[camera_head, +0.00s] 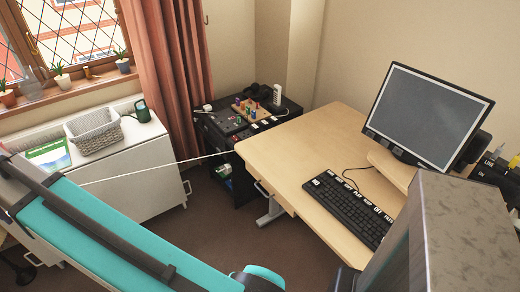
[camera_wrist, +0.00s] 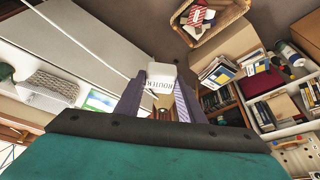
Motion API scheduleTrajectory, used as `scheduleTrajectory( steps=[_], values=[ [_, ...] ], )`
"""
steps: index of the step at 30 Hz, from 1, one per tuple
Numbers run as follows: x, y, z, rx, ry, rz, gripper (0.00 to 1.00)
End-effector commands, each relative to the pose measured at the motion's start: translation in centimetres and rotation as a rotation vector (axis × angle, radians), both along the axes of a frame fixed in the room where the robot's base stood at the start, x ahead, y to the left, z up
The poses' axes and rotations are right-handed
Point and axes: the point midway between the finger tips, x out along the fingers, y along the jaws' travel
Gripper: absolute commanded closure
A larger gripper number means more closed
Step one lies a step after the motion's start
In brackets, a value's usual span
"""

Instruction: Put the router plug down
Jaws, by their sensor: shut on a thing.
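In the wrist view the router plug (camera_wrist: 161,72) is a white block with dark lettering on its face. My gripper (camera_wrist: 160,88) is shut on it, with a grey finger on each side. A thin white cable (camera_wrist: 92,52) crosses beside the plug in that view. In the head view a white cable (camera_head: 150,172) runs taut from the black cabinet leftwards behind my teal arm. The gripper and the plug do not show in the head view.
A white cabinet (camera_head: 156,160) bears a wicker basket (camera_head: 95,131), a green booklet (camera_head: 48,154) and a green mug (camera_head: 142,111). The black cabinet (camera_head: 244,184) bears a peg game and plugs. The desk (camera_head: 285,160) has free room left of the keyboard (camera_head: 349,207). Shelves (camera_wrist: 232,112) show in the wrist view.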

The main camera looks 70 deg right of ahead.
Motion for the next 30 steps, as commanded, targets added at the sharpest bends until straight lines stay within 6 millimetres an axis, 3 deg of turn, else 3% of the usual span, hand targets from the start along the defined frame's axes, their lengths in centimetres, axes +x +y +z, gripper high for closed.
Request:
scheduleTrajectory(
  steps=[5, 11, 20, 30],
  values=[
    [0.0, -1.1, -0.3, 0.0, 0.0, -0.026, 0.84],
    [0.0, -5.1, -1.2, -0.001, 0.0, -0.131, 0.84],
    [-1.1, -15.3, -3.7, 0.0, 0.0, -0.407, 0.84],
    [-4.6, -27.0, -6.7, -0.001, 0.001, -0.733, 0.84]
  ],
)
